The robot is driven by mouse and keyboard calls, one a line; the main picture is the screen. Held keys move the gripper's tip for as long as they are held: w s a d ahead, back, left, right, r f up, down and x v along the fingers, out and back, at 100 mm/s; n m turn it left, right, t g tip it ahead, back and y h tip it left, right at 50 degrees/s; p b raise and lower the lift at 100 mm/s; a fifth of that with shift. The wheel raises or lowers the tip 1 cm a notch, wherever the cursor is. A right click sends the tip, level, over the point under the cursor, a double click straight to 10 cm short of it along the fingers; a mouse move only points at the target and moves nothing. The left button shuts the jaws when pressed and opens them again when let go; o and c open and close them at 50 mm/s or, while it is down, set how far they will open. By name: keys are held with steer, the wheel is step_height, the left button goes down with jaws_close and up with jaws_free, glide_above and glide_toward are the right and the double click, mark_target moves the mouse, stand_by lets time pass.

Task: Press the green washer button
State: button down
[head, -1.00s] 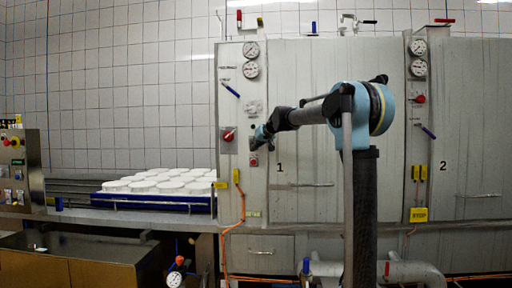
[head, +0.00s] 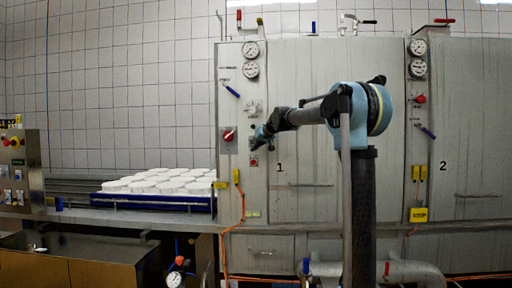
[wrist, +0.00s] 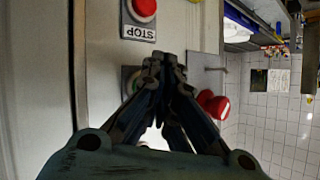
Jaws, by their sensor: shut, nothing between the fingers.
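My gripper (wrist: 165,62) is shut and empty, with its fingertips in front of a small square plate (wrist: 130,73) on the panel in the wrist view. A sliver of greenish rim shows at the plate's edge; the button itself is mostly hidden behind the fingers. I cannot tell whether the fingertips touch it. In the head view my gripper (head: 257,142) is at the panel left of the number 1, and the green button is hidden there.
A red button (wrist: 143,8) with a STOP label is close by; it also shows just below my gripper in the head view (head: 254,161). A red rotary switch (head: 228,134) is to the left. White moulds (head: 160,181) stand on a blue tray (head: 150,203).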

steer(key=shift+w, duration=0.25)
steer(key=shift+s, duration=0.1)
stand_by(0.5)
steer(key=shift+s, duration=0.85)
steer(key=s, duration=0.5)
steer(key=shift+a, duration=0.1)
stand_by(0.7)
steer(key=s+d+f+m+g+h, duration=0.1)
steer(key=s+d+f+g+h, duration=0.1)
steer(key=s+d+f, duration=0.7)
steer(key=s+d+f+m+g+h, duration=0.1)
steer(key=s+d+f, duration=0.8)
steer(key=s+f, duration=1.1)
steer(key=s+d+f+m+g+h, duration=0.2)
steer(key=s+d+f+g+h, duration=0.2)
steer(key=s+d+f, duration=0.5)
steer(key=s+f, duration=0.6)
steer(key=s, duration=0.6)
steer(key=shift+s+g, duration=0.25)
steer(key=shift+g, duration=0.15)
